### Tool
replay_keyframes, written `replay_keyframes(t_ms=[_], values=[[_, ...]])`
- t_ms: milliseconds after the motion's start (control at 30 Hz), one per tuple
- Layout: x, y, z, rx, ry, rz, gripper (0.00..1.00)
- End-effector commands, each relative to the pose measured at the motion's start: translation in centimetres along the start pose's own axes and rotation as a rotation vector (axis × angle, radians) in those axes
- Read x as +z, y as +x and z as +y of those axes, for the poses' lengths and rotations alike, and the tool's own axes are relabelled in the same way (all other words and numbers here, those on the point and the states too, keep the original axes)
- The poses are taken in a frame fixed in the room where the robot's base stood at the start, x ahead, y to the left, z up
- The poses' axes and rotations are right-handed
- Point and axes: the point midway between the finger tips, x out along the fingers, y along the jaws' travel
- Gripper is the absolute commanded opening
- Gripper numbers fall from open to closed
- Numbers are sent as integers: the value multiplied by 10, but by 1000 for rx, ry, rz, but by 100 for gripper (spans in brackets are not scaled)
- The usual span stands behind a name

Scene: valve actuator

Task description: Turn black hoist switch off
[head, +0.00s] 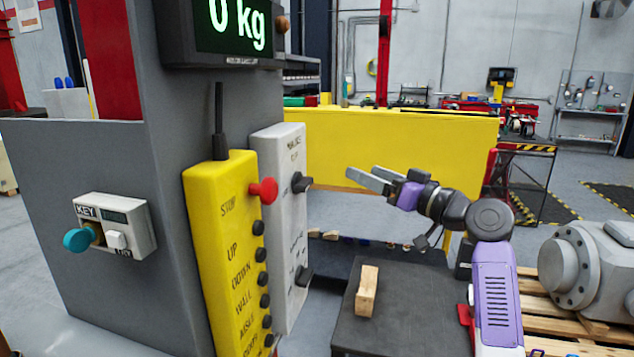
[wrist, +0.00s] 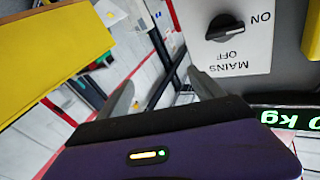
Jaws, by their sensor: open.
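A tall light grey switch box (head: 281,230) stands at the centre left in the head view, with two black knobs on its face. The upper black knob (head: 301,182) also shows in the wrist view (wrist: 226,27), upside down, with MAINS, OFF and ON printed around it. The lower black knob (head: 303,275) sits further down; its label is too small to read. My gripper (head: 361,171) is open and empty, to the right of the upper knob and apart from it. Its two fingers also show in the wrist view (wrist: 162,88).
A yellow pendant (head: 220,260) with a red stop button (head: 264,190) stands directly left of the switch box. A weight display (head: 233,25) hangs above. A wooden block (head: 367,290) lies on a dark table (head: 410,310). A yellow beam (head: 400,135) runs behind my gripper.

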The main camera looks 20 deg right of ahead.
Motion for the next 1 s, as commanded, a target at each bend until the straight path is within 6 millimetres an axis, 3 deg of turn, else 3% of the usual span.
replay_keyframes(t_ms=[33, 133, 400, 567, 1000], values=[[-15, 5, -9, -62, -17, -12, 76], [-25, 10, -33, -206, -50, -53, 76], [12, -6, -80, -479, -116, -149, 76], [18, -7, -89, -514, -164, -162, 76], [29, 45, -117, -511, -162, -162, 76]])
